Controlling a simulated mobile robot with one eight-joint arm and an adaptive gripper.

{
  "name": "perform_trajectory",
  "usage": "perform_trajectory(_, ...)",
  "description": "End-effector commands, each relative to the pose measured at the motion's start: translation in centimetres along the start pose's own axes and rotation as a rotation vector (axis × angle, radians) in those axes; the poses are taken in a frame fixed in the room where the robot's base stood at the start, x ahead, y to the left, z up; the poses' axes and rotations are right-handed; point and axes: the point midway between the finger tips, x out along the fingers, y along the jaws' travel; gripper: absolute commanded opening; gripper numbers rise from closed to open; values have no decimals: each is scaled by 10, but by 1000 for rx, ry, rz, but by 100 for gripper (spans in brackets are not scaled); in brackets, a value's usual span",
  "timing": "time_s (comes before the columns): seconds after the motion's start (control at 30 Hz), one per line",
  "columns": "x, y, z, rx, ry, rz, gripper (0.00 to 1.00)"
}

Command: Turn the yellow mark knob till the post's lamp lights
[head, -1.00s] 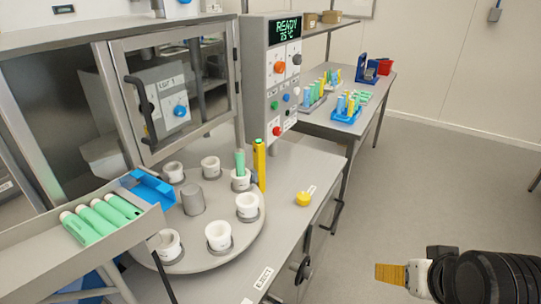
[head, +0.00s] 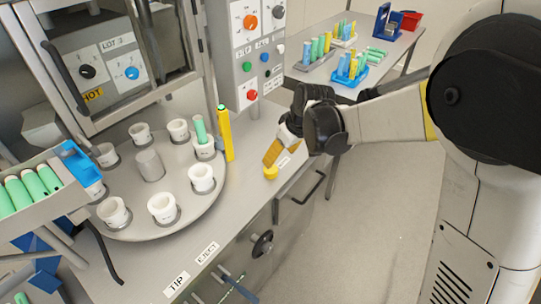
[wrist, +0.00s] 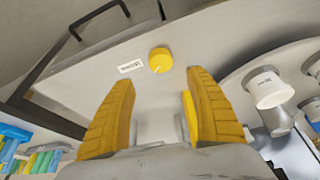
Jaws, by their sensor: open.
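The yellow knob (head: 270,173) is on the grey bench's right part, beside a small white label. It also shows in the wrist view (wrist: 160,61), ahead of the fingertips and about midway between them. My gripper (head: 272,152) is open, with yellow ribbed fingers, just above the knob in the head view. In the wrist view the open fingers (wrist: 157,88) are empty, and a gap to the knob seems to remain. The yellow post (head: 227,135) stands upright at the turntable's edge.
A round turntable (head: 150,222) with several white cups stands left of the knob; one cup holds a green tube (head: 200,130). A control panel (head: 252,65) rises behind. A drawer handle and handwheel (head: 262,243) project from the bench front. Bench around the knob is clear.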

Motion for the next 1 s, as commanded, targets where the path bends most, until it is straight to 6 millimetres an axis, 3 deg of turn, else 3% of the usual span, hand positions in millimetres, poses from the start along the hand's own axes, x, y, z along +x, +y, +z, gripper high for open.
perform_trajectory(0.5, 91, 0, 1, 0, 0, 1, 65)
perform_trajectory(0.7, 105, 0, 0, 1, 1, 1, 65)
perform_trajectory(0.97, 106, 0, 0, 1, 0, 1, 65)
perform_trajectory(1.0, 106, 0, 0, 1, 1, 1, 60)
